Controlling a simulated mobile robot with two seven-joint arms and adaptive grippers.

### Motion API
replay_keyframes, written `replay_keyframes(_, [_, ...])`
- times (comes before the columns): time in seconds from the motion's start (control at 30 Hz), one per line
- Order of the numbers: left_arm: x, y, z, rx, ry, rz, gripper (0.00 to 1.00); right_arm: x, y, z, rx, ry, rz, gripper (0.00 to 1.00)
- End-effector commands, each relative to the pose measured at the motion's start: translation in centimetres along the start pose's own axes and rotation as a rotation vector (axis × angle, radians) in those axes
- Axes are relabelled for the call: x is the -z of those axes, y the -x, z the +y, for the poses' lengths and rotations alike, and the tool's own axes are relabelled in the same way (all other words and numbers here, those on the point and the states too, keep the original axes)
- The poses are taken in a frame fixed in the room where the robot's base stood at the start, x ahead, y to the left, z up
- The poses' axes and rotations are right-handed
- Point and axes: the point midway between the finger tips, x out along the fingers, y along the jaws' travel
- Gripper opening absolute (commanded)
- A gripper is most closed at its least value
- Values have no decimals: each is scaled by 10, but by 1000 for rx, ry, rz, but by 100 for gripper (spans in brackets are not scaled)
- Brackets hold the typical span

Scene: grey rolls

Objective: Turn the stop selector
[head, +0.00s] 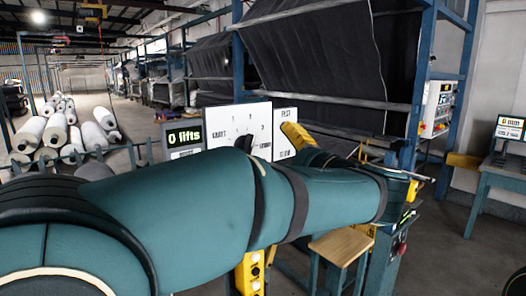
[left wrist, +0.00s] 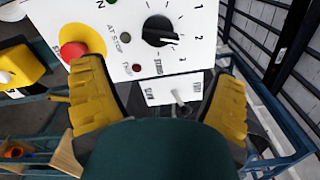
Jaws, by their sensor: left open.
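The selector, a black round knob (left wrist: 160,31) with a white pointer mark and numbered positions, sits on a white panel (left wrist: 205,15) at the top of the left wrist view. My left gripper (left wrist: 157,78) is open, with a yellow finger on each side of the wrist view. It is empty and apart from the knob, which lies beyond the fingertips. In the head view one yellow finger (head: 297,135) shows beside the panel. My right gripper is not in view.
A red mushroom button (left wrist: 73,52) on a yellow plate is left of the knob, near the left finger. A smaller white plate with a lever (left wrist: 174,92) lies between the fingers. A display (head: 185,135) reads 0 lifts. Grey rolls (head: 55,130) lie at left.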

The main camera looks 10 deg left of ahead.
Motion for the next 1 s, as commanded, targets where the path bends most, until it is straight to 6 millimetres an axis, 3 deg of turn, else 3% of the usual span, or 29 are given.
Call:
replay_keyframes(0.23, [0, 26, 0, -1, -1, 0, 87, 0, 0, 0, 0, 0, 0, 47])
replay_keyframes(0.67, [2, 28, 4, -8, -8, 5, 87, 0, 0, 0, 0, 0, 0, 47])
replay_keyframes(0.77, [16, 21, 23, -47, -43, 37, 87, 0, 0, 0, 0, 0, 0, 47])
replay_keyframes(0.83, [33, 12, 50, -106, -85, 79, 87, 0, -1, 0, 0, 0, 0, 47])
replay_keyframes(0.97, [70, -4, 126, -277, -171, 191, 87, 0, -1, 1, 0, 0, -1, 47])
replay_keyframes(1.0, [79, -7, 152, -341, -191, 227, 87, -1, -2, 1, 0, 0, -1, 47])
